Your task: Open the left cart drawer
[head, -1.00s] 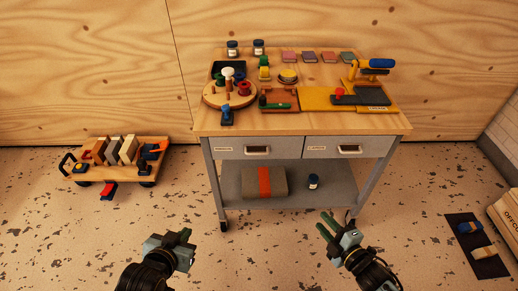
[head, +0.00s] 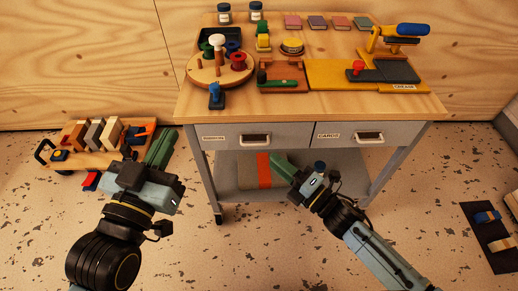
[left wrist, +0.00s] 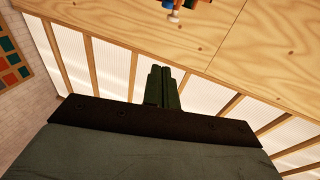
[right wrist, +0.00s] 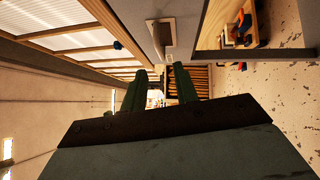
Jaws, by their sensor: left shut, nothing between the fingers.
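The cart (head: 205,165) has two shut grey drawers under its wooden top. The left drawer (head: 225,140) has a label and a pale-edged handle (head: 255,139); the right drawer (head: 325,142) is labelled CARDS. My left gripper (head: 163,147) is shut and empty, left of the cart; its green fingers are together in the left wrist view (left wrist: 162,85). My right gripper (head: 283,165) is open and empty, in front of the cart below the drawers. In the right wrist view its fingers (right wrist: 160,85) are apart, with a drawer handle (right wrist: 163,38) beyond; which drawer is unclear.
The cart top holds a round spool stand (head: 222,72), a yellow board with a press (head: 330,75) and several small blocks. A grey bundle with an orange band (head: 264,170) lies on the lower shelf. A low wooden trolley (head: 100,150) stands at left.

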